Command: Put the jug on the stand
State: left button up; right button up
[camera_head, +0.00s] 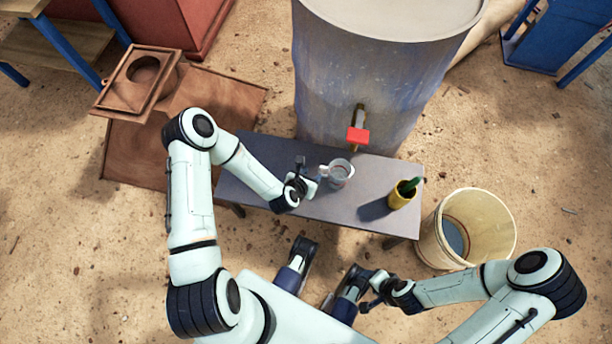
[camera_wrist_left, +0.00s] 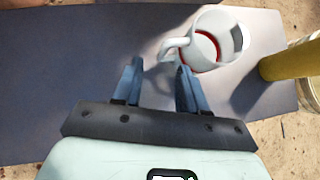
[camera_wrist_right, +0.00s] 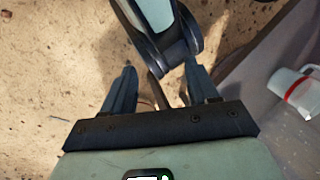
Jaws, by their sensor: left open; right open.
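The jug (camera_head: 341,172), clear with a pale handle and a red band, stands upright on a low grey bench (camera_head: 255,180) below a tap. It also shows in the left wrist view (camera_wrist_left: 218,40) and at the right edge of the right wrist view (camera_wrist_right: 299,92). My left gripper (camera_head: 312,183) is open, left of the jug. In the left wrist view its fingertips (camera_wrist_left: 158,72) are just short of the handle, with nothing between them. My right gripper (camera_head: 370,288) is open and empty, low in front of the bench. I cannot tell for sure which thing is the stand.
A yellow cup (camera_head: 401,196) with a green item stands right of the jug. A large barrel (camera_head: 340,90) with a red-handled tap (camera_head: 357,135) stands behind the bench. A cream bucket (camera_head: 485,225) is at right. A rusty frame with a round hole (camera_head: 120,90) is at left.

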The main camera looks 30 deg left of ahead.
pick_arm(q)
jog(key=s+d+f+m+g+h, duration=0.1)
jog(key=s+m+g, duration=0.3)
jog(key=s+m, duration=0.7)
jog(key=s+d+f+m+g+h, duration=0.1)
jog(key=s+d+m+g, duration=0.3)
jog(key=s+m, duration=0.6)
jog(key=m+h, duration=0.1)
jog(key=m, duration=1)
jog(key=shift+s+d+f+g+p, duration=0.15)
jog(key=shift+s+f+g+p, duration=0.2)
jog(key=shift+s+g, duration=0.05)
pick_arm(e)
jog(key=shift+s+a+r, duration=0.35)
jog(key=shift+s+r, duration=0.25)
jog(key=shift+s, duration=0.15)
pick_arm(q)
notch_tip(320, 180, up, 14)
jog(key=s+g+p, duration=0.1)
jog(key=p, duration=1.3)
jog(key=shift+s+d+p, duration=0.3)
jog(key=shift+d+p, duration=0.05)
jog(key=shift+d, duration=0.05)
pick_arm(e)
notch_tip(320, 180, up, 14)
jog(key=s+g, duration=0.1)
jog(key=shift+s+a+g+y, duration=0.3)
jog(key=shift+a+g, duration=0.1)
